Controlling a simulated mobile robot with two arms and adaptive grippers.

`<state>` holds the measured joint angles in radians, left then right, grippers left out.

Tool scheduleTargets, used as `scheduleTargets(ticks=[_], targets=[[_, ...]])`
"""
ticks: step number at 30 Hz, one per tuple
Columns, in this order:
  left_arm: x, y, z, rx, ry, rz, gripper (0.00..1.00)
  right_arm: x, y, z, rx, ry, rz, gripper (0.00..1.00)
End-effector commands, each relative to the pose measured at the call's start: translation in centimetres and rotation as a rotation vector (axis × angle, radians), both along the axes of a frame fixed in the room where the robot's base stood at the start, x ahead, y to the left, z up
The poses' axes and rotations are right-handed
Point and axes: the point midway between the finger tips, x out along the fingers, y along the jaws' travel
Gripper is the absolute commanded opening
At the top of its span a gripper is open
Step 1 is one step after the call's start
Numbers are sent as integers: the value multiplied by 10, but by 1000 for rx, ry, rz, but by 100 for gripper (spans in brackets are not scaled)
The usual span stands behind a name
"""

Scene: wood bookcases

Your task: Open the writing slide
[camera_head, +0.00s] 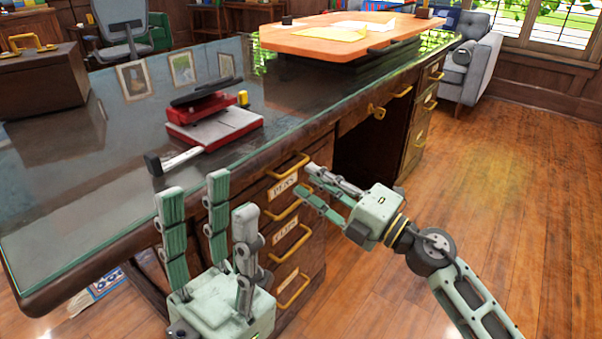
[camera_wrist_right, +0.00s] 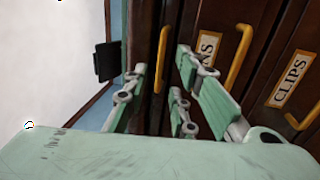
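The desk's left pedestal has a stack of gold bar handles down its front. The topmost handle (camera_head: 290,165), just under the desk top and above the "PENS" label, appears to be the writing slide's; its front looks flush. In the right wrist view this handle (camera_wrist_right: 162,60) stands between my spread fingers, with no visible contact. My right gripper (camera_head: 322,188) is open and empty, close to the drawer fronts; its fingers also show in the right wrist view (camera_wrist_right: 160,85). My left gripper (camera_head: 207,205) is open and empty, fingers up, in front of the desk's near edge.
Labelled drawers, "PENS" (camera_head: 283,186) and "CLIPS" (camera_head: 286,231), sit below. The glass desk top (camera_head: 80,190) bears a red-and-white device (camera_head: 215,128) and a black-headed tool (camera_head: 155,163). An orange drawing board (camera_head: 345,42) lies further back. Wood floor (camera_head: 480,180) at right is clear.

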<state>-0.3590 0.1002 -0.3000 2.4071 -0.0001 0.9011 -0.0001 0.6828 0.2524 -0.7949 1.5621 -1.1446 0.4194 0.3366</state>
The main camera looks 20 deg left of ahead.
Motion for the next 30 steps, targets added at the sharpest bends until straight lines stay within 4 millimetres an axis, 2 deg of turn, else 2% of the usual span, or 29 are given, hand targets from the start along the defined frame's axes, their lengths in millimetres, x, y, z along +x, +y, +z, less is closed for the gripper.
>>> scheduleTargets(ticks=[3, 7, 18, 26, 30], targets=[[0, 0, -7, 0, 1, 0, 40, 6, 19, 2, 1, -1, 1, 24], [2, -1, -12, 2, 3, 0, 40, 11, 31, 5, 1, 0, 1, 24], [4, -1, -12, 5, 1, 0, 40, 13, 37, 7, 0, 1, 1, 24], [3, -1, -11, 4, -2, 0, 40, 13, 37, 7, 1, 2, 1, 1], [2, -1, -10, 3, -4, -1, 40, 13, 37, 7, 1, 2, 1, 0]])
